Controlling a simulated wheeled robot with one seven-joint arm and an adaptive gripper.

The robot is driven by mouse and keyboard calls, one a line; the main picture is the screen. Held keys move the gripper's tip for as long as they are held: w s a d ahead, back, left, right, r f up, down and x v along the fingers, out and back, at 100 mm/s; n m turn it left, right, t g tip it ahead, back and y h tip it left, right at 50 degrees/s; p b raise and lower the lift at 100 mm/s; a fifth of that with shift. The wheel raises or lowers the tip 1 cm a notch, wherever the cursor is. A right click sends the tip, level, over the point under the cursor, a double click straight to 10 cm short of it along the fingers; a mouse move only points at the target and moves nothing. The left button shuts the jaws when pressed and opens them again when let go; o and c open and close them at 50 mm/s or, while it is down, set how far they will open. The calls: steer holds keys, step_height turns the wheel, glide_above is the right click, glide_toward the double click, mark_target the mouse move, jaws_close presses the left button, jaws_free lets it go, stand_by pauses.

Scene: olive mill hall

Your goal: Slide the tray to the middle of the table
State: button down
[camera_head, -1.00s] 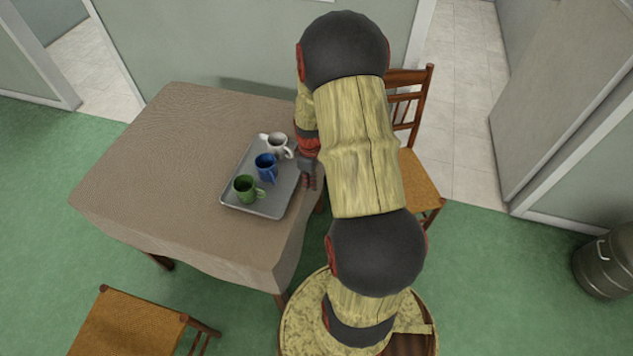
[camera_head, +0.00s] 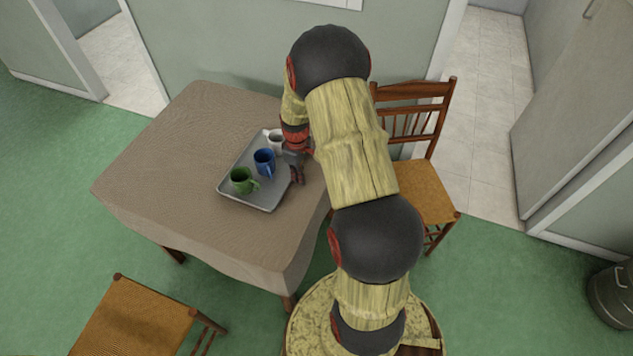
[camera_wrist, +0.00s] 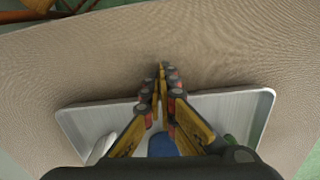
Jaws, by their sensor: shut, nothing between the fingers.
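The grey rectangular tray (camera_head: 268,199) lies flat on the cloth-covered table (camera_head: 170,150), right of its middle. On it, upright in a row, are a green mug (camera_head: 242,181), a blue mug (camera_head: 264,161) and a white mug (camera_head: 275,143), the last partly hidden by my arm. My gripper (camera_head: 297,178) is shut and empty at the tray's right side. In the wrist view the fingertips (camera_wrist: 162,70) point down over cloth just beyond the tray's long edge (camera_wrist: 225,100); I cannot tell if they touch it. The blue mug (camera_wrist: 162,146) shows partly behind the fingers.
A wooden chair (camera_head: 420,190) stands at the table's right side, behind my arm. Another chair (camera_head: 135,325) is at the front left. A metal drum (camera_head: 612,295) stands at the far right. The table's left part is bare cloth.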

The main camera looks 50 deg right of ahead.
steer(key=w+a, duration=0.1)
steer(key=w, duration=0.5)
steer(key=w+a+p, duration=0.1)
steer(key=w+a, duration=0.1)
steer(key=w, duration=0.3)
steer(key=w+a, duration=0.2)
steer(key=w, duration=0.4)
steer(key=shift+w+a, duration=0.2)
steer(key=shift+w, duration=0.1)
steer(key=shift+p, duration=0.3)
